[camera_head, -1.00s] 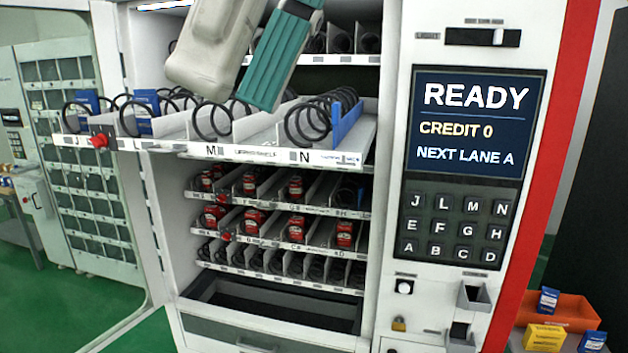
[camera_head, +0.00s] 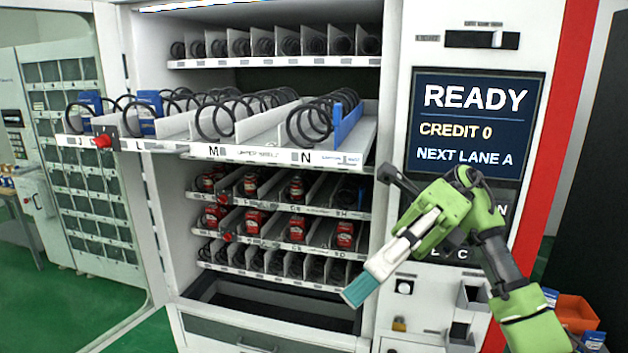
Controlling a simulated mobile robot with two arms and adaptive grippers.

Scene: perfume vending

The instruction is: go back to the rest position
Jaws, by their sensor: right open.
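My right gripper (camera_head: 372,232) is in front of the vending machine, at the end of the green and dark arm that comes in from the lower right. It is open. One finger is pale with a teal tip that points down and left. A dark part reaches up and left. I see nothing between them. The gripper is clear of the pulled-out upper shelf (camera_head: 262,153) and below its right end in the picture. My arm covers most of the keypad (camera_head: 497,209). My left gripper is not in view.
The upper shelf juts out with wire coils and several blue boxes (camera_head: 146,106). Lower shelves hold red items (camera_head: 296,188). The screen (camera_head: 473,118) reads READY. An orange bin (camera_head: 575,312) stands at the lower right, partly behind my arm. The open door (camera_head: 78,200) is at left.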

